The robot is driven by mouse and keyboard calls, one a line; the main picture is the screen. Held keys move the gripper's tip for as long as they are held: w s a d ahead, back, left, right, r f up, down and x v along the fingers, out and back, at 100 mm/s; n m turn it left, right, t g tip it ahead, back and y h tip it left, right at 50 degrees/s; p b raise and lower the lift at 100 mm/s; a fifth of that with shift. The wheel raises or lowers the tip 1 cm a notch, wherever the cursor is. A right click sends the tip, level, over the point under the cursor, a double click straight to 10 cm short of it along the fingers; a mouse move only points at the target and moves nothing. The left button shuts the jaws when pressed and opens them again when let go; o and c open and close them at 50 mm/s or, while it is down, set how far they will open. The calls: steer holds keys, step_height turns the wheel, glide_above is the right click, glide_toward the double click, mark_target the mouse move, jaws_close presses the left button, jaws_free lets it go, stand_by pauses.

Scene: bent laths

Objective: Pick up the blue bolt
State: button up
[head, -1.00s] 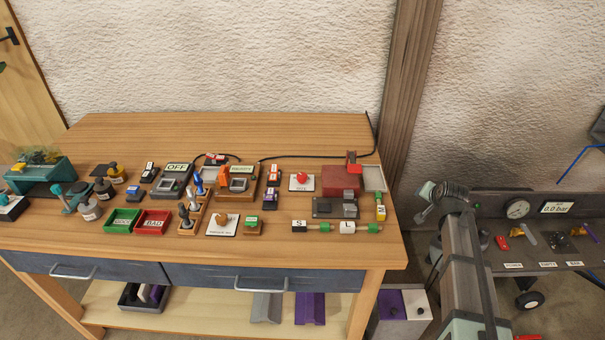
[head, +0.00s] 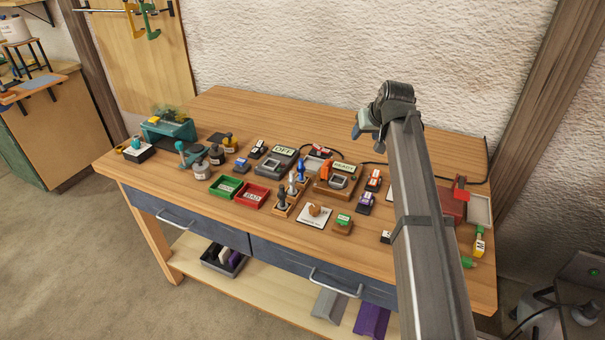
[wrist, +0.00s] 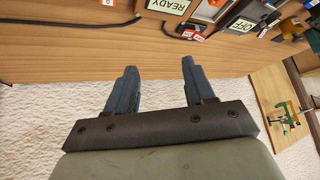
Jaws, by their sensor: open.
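The blue bolt (head: 300,171) seems to be the small blue upright piece at the far end of a wooden stand (head: 281,209) on the bench. A pale one and a dark one stand in front of it in the same row. I cannot make the blue bolt out in the wrist view. My gripper (head: 359,131) is raised over the back of the bench, to the right of the stand and well apart from it. In the wrist view my gripper (wrist: 156,82) has its two blue fingers apart with nothing between them.
A green tray (head: 225,197) and a red tray (head: 252,207) lie left of the stand. The READY box (head: 333,194) is close on its right and the OFF box (head: 279,172) is behind it. A black cable (wrist: 75,22) crosses the bench. My arm hides part of the right side.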

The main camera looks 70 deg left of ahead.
mark_target(301, 167)
steer(key=s+a+f+n+g+h, duration=0.1)
steer(key=s+a+n, duration=0.15)
steer(key=s, duration=0.55)
steer(key=s+a+n+g+h, duration=0.1)
steer(key=s+n, duration=0.2)
steer(key=s, duration=0.5)
steer(key=shift+m+h, duration=0.25)
steer(key=shift+h, duration=0.05)
steer(key=x, duration=0.8)
steer(key=shift+x, duration=3)
steer(key=shift+w+d, duration=0.1)
jaws_close()
